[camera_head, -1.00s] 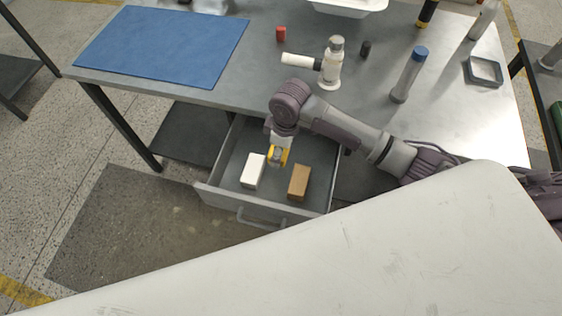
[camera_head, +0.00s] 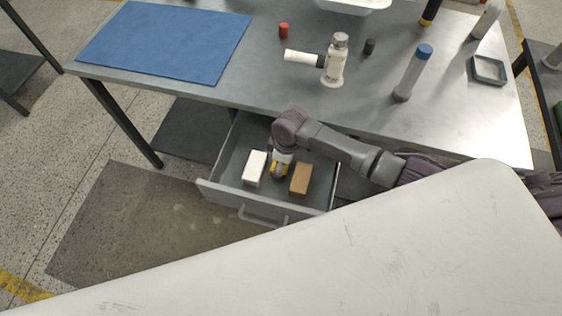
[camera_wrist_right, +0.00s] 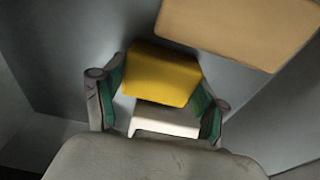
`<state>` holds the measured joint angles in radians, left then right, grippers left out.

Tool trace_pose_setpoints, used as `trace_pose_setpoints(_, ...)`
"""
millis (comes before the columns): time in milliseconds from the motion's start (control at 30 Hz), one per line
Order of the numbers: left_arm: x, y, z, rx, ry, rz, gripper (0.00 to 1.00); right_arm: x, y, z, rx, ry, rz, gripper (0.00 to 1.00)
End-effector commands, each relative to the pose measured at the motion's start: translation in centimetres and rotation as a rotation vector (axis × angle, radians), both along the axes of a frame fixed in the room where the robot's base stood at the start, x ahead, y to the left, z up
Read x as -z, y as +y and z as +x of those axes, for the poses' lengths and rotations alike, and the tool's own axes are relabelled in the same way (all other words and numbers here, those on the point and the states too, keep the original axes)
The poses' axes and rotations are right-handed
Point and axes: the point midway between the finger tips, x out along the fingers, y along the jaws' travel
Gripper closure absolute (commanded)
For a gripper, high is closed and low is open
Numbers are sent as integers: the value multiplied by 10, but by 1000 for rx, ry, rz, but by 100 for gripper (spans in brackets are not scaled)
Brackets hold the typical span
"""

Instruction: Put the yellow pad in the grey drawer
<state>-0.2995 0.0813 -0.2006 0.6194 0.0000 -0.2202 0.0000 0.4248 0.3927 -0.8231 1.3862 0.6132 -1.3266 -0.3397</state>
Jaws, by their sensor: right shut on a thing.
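The grey drawer (camera_head: 222,192) stands pulled out under the workbench. My right gripper (camera_head: 279,170) is down inside it, between a white block (camera_head: 255,168) and a brown block (camera_head: 300,179). In the right wrist view the right gripper (camera_wrist_right: 158,105) is shut on the yellow pad (camera_wrist_right: 162,74), with green-lined fingers on both sides of it. The pad (camera_head: 277,175) is mostly hidden by the gripper in the head view. I cannot tell whether it touches the drawer floor. My left gripper is not in view.
The brown block also shows just beyond the pad in the right wrist view (camera_wrist_right: 240,28). The bench (camera_head: 260,85) above carries a blue mat (camera_head: 165,42), a white-and-grey fitting (camera_head: 334,65) and a blue-capped bottle (camera_head: 412,75). Free drawer floor lies behind the blocks.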

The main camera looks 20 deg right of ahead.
Motion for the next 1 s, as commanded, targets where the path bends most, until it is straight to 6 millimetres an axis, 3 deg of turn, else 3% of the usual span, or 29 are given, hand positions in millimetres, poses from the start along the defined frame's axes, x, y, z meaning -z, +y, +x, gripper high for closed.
trace_pose_setpoints(67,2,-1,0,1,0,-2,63,3,0,0,0,0,0,52)
trace_pose_setpoints(100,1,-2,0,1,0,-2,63,2,0,0,0,0,0,21)
trace_pose_setpoints(233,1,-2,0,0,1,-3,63,2,0,0,0,0,0,3)
trace_pose_setpoints(667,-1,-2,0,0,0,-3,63,-7,0,0,-1,-2,1,3)
trace_pose_setpoints(1000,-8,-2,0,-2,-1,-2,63,-75,-7,-3,-2,-5,0,3)
